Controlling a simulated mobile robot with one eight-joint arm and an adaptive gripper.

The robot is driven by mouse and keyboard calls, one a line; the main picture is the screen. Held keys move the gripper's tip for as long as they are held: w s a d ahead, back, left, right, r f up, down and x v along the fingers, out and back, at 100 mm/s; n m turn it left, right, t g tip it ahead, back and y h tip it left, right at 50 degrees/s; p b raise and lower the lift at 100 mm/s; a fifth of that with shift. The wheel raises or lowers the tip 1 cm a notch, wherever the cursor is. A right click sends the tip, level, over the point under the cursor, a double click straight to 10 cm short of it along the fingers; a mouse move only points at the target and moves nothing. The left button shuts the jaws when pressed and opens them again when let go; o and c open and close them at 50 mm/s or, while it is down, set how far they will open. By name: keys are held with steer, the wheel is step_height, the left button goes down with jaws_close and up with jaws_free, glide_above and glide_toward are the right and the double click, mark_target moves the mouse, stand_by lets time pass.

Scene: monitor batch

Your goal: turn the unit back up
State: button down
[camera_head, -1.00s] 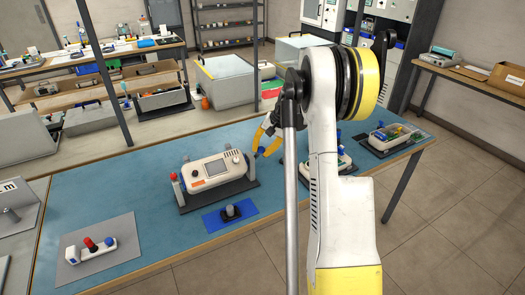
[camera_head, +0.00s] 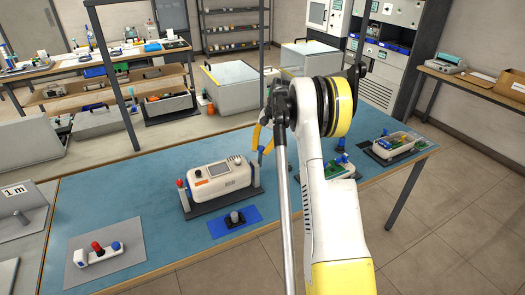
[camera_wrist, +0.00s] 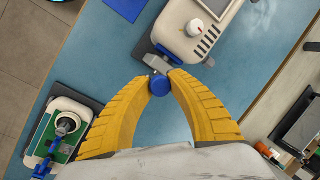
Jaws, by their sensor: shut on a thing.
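The unit (camera_head: 217,183) is a white box with a small screen, held in a dark cradle (camera_head: 207,205) on the blue bench. Its screen face points mostly up and its front side carries an orange mark. In the wrist view the unit (camera_wrist: 180,40) shows a white dial and vent slots. A blue round knob (camera_wrist: 158,86) sits at its near end by a grey bracket (camera_wrist: 150,63). My gripper (camera_wrist: 158,84) has its yellow fingers closed around the knob. In the head view my gripper (camera_head: 262,150) is at the unit's right end, partly hidden by my arm.
A grey plate (camera_head: 130,252) with a red-capped fixture is at front left. Other opened units (camera_head: 398,147) stand at right. Bench between is clear.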

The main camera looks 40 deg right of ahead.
steer(key=shift+w+d+r, duration=0.1)
steer(key=shift+w, duration=0.6)
stand_by(0.3)
steer(key=c, duration=1.2)
jaws_free()
steer(key=v, duration=1.2)
